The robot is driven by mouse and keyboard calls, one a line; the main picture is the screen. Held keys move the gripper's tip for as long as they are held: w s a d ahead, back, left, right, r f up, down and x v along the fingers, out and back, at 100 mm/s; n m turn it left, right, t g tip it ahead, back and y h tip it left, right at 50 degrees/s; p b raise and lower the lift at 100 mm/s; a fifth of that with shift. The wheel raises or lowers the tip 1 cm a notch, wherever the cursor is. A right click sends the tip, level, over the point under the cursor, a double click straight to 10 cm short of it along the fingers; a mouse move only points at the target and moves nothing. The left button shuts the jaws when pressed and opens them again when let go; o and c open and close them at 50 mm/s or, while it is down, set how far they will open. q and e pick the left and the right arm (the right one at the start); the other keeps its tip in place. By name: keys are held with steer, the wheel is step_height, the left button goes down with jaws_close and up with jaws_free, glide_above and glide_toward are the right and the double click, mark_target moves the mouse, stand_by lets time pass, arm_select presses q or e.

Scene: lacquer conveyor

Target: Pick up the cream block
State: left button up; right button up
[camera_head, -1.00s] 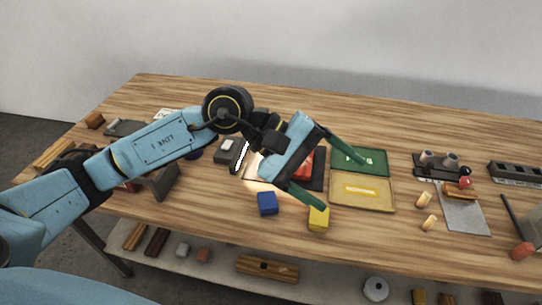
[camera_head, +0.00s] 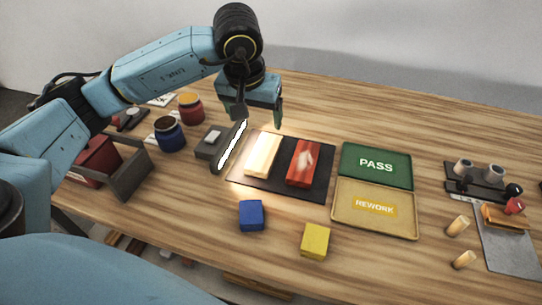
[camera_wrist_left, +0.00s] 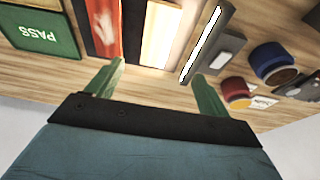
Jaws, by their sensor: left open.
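The cream block (camera_head: 262,155) lies on the left part of a dark mat (camera_head: 305,188), brightly lit. It also shows in the left wrist view (camera_wrist_left: 160,36), past the fingertips. A red block (camera_head: 303,162) with a pale mark lies to its right on the mat. My left gripper (camera_head: 260,116) is open and empty above the table behind the cream block, fingers pointing down. In the left wrist view its two green fingers (camera_wrist_left: 157,82) stand wide apart, with nothing between them. My right gripper is not in view.
A lit lamp bar (camera_head: 231,146) stands just left of the cream block. Green PASS (camera_head: 376,150) and yellow REWORK (camera_head: 340,212) trays lie to the right. A blue cube (camera_head: 251,215) and yellow cube (camera_head: 315,241) sit in front. Jars (camera_head: 169,134) stand at left.

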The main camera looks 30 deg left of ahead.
arm_select(q)
steer(key=f, duration=0.1)
steer(key=b, duration=0.1)
glide_above(264, 151)
steer(key=s, duration=0.2)
step_height(264, 151, down, 6)
steer(key=shift+f, duration=0.25)
steer(key=shift+w+f, duration=0.1)
steer(key=shift+f, duration=0.35)
steer(key=x, duration=0.5)
steer(key=shift+w+d+b, duration=0.1)
steer(key=shift+d+b, duration=0.15)
steer(key=shift+b, duration=0.1)
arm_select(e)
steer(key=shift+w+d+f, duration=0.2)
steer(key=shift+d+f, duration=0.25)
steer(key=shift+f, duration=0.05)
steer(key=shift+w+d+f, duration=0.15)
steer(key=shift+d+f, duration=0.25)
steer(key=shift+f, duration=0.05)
arm_select(q)
steer(key=shift+c, duration=0.3)
steer(key=c, duration=0.7)
steer(key=shift+r, duration=0.1)
steer(key=c, duration=0.4)
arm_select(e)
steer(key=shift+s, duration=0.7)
